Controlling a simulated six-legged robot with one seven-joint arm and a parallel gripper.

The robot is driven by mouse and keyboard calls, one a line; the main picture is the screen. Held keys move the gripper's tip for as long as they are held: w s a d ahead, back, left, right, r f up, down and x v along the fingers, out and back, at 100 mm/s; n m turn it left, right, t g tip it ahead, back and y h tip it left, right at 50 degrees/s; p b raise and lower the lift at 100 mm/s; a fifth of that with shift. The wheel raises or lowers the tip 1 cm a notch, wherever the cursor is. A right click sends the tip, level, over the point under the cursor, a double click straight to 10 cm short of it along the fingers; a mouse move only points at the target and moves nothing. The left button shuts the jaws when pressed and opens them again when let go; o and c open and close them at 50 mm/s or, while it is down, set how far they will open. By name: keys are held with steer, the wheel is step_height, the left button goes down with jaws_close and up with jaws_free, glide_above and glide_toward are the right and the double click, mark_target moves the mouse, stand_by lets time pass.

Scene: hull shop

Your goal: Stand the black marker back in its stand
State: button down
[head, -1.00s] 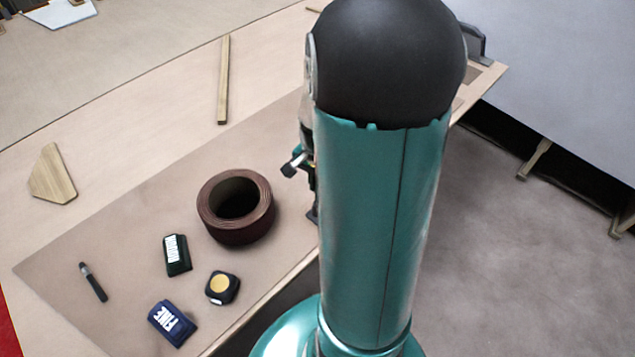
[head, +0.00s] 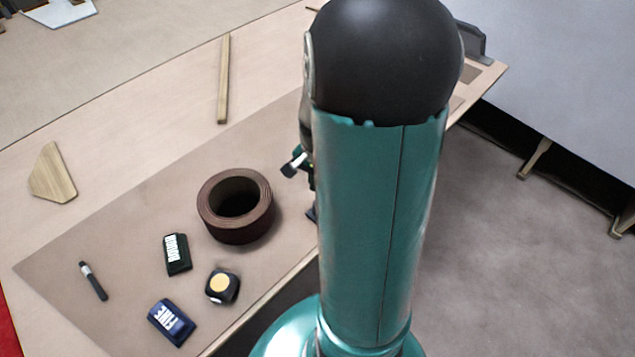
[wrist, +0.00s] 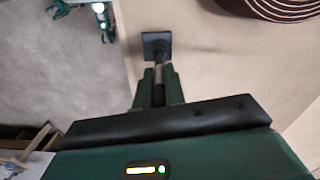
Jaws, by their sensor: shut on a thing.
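In the wrist view my gripper (wrist: 158,88) is shut on the black marker (wrist: 158,68), a slim dark shaft with a greyish part between the fingers. The stand (wrist: 157,44), a small dark square block, is just past the fingertips, in line with the marker. I cannot tell whether the marker's end is inside the stand or only above it.
A brown coiled roll (head: 237,231) stands left of the arm. A dark pen-like object (head: 93,281), a green-black block (head: 177,255), a blue block (head: 172,322) and a yellow-faced tape measure (head: 222,286) lie on the mat (head: 120,235). Wood pieces lie behind. The table edge is close.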

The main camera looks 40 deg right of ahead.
steer(key=shift+f, duration=0.55)
stand_by(0.8)
steer(key=c, duration=1.4)
jaws_free()
step_height(320, 180, up, 14)
steer(key=shift+d+f, duration=0.1)
steer(key=s+a+r+n+t, duration=0.1)
steer(key=a+r+n+t, duration=0.1)
steer(key=a+n, duration=0.3)
steer(key=s+a+r+n+t, duration=0.1)
steer(key=a+n, duration=0.4)
steer(key=a, duration=0.5)
steer(key=s+a+r+n+t, duration=0.2)
steer(key=a+r+n, duration=0.3)
steer(key=a, duration=0.3)
steer(key=shift+s+r+t, duration=0.25)
steer(key=shift+s+t, duration=0.05)
